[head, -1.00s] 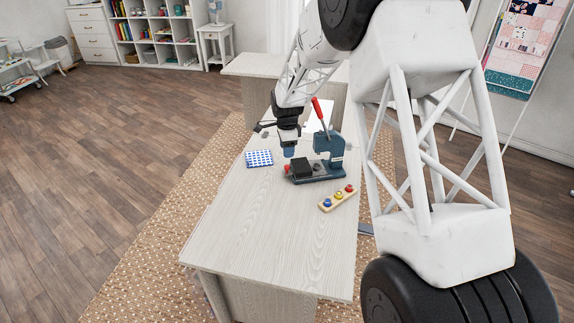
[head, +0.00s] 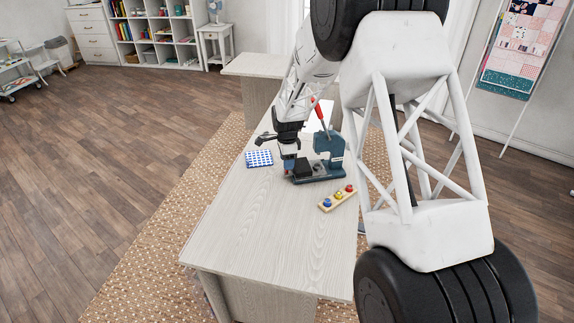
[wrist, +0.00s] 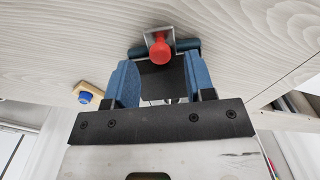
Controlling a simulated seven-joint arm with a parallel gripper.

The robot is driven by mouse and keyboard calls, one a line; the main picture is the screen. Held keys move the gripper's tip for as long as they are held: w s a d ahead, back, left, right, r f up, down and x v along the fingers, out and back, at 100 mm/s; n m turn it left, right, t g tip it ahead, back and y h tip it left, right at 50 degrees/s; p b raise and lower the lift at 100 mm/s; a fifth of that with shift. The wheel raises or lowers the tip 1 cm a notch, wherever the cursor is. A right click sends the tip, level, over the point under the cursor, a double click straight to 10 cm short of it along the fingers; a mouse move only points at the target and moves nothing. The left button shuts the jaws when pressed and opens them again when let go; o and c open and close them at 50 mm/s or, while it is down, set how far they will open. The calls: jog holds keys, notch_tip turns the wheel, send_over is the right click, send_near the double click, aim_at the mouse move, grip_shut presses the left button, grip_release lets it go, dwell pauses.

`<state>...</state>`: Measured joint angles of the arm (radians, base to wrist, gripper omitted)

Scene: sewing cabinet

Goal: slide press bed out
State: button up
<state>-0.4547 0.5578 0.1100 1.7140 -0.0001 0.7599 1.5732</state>
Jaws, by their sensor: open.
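The small press (head: 330,145) has a blue frame, a red-handled lever (head: 318,110) and a low base, and stands on the pale wooden table. A dark block that looks like its bed (head: 303,168) sits at the left end of the base. My gripper (head: 289,163) is low at that end, close to the block. In the wrist view, my gripper's blue fingers (wrist: 160,85) are apart, with the dark bed block (wrist: 162,80) seen between them. The red lever knob (wrist: 160,50) shows just beyond. I cannot tell whether the fingers touch the block.
A blue-and-white patterned cloth (head: 259,158) lies left of the press. A wooden strip (head: 326,206) with coloured knobs lies in front of the press; its blue knob (wrist: 85,97) shows in the wrist view. The table's near half (head: 270,230) is clear.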

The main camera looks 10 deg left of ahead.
jog(key=shift+f, duration=1.1)
grip_shut()
